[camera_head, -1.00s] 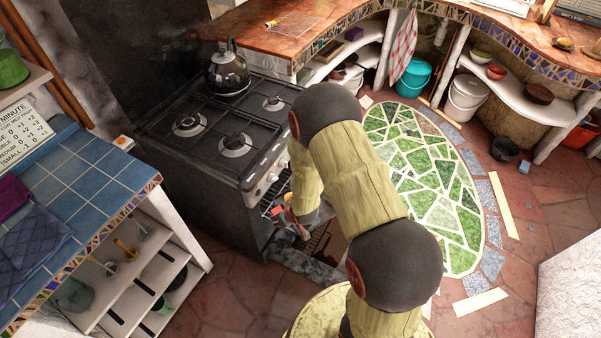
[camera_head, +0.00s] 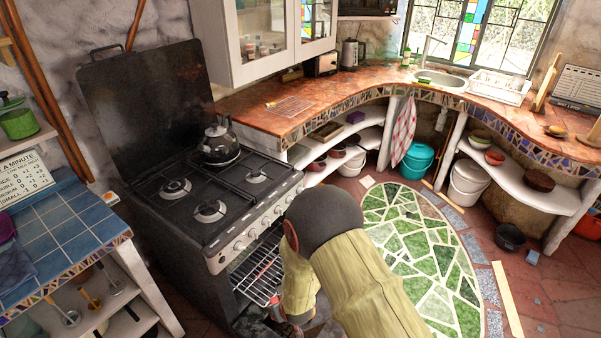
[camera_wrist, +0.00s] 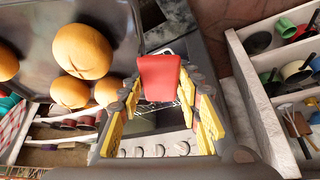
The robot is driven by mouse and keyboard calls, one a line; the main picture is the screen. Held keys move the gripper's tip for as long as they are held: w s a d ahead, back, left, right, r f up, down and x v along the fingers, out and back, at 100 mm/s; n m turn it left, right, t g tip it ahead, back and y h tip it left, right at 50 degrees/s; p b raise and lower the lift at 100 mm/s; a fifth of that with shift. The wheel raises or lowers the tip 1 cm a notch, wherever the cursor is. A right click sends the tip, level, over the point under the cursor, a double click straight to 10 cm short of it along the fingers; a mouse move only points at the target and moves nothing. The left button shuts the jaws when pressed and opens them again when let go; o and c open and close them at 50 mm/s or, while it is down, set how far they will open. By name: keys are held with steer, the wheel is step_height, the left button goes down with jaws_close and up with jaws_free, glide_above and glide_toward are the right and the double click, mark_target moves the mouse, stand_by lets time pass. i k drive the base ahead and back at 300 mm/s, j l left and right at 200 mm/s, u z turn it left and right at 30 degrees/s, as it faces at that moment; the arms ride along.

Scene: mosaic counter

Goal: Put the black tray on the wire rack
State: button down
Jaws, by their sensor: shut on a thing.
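The black tray (camera_wrist: 30,65) fills the upper left of the wrist view, close to the camera, with several round golden buns (camera_wrist: 82,50) on it. A red grip (camera_wrist: 160,78) at its edge sits between the yellow fingers of my gripper (camera_wrist: 162,100), which is shut on it. How the grip joins the tray is partly hidden. In the head view my gripper (camera_head: 278,318) is low by the oven front, and my arm hides the tray.
The stove (camera_head: 215,185) stands at left, with a kettle (camera_head: 218,145) on top. Another rack (camera_head: 257,285) shows inside its open oven. The blue-tiled counter (camera_head: 60,235) is at far left.

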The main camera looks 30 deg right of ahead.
mark_target(290, 106)
steer(key=l+u, duration=0.15)
steer(key=l, duration=0.45)
steer(key=k+l+u, duration=0.15)
steer(key=l, duration=0.4)
steer(key=l+u, duration=0.15)
steer(key=l, duration=0.45)
steer(key=k+l+u, duration=0.15)
steer(key=l, duration=0.4)
steer(key=i+l+u, duration=0.25)
steer(key=l, duration=0.8)
steer(key=l+u, duration=0.25)
steer(key=l, duration=0.75)
steer(key=i+l+u, duration=0.1)
steer(key=l, duration=0.2)
steer(key=i+l, duration=0.25)
steer(key=i+l+u, duration=0.15)
steer(key=l, duration=0.25)
steer(key=i+l, duration=0.1)
steer(key=l, duration=0.25)
steer(key=i+l+u, duration=0.15)
steer(key=l, duration=0.2)
